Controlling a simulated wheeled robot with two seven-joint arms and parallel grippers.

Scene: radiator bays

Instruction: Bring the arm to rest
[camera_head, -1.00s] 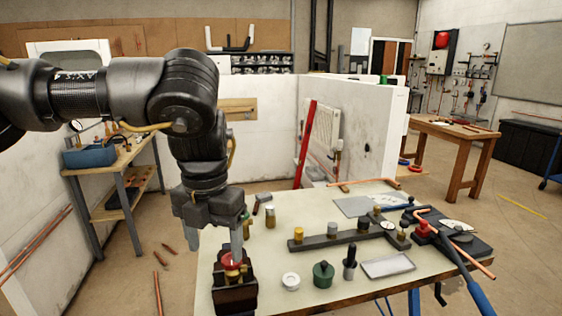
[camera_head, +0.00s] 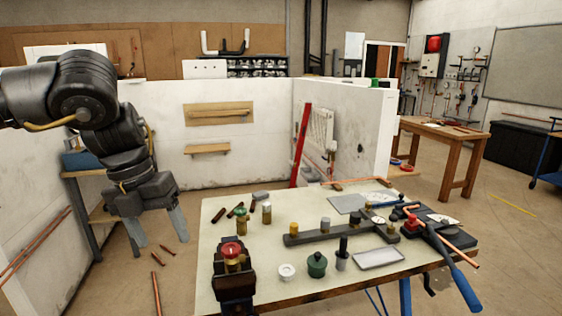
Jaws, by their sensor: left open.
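My left gripper (camera_head: 160,238) hangs from my left arm at the left of the head view. Its two pale fingers point down, spread apart, with nothing between them. It is to the left of the workbench (camera_head: 214,275), clear of the bench's left edge in the picture. A dark block with a brass fitting and red cap (camera_head: 232,253) stands at the bench's near left corner, apart from the gripper. My right gripper does not show.
On the bench are a dark bar with capped fittings (camera_head: 335,232), a green-capped pot (camera_head: 317,265), a white ring (camera_head: 286,272), a metal tray (camera_head: 378,258) and a blue-handled tool (camera_head: 468,285). A shelf bench (camera_head: 75,215) stands behind my left arm. White walls enclose the back.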

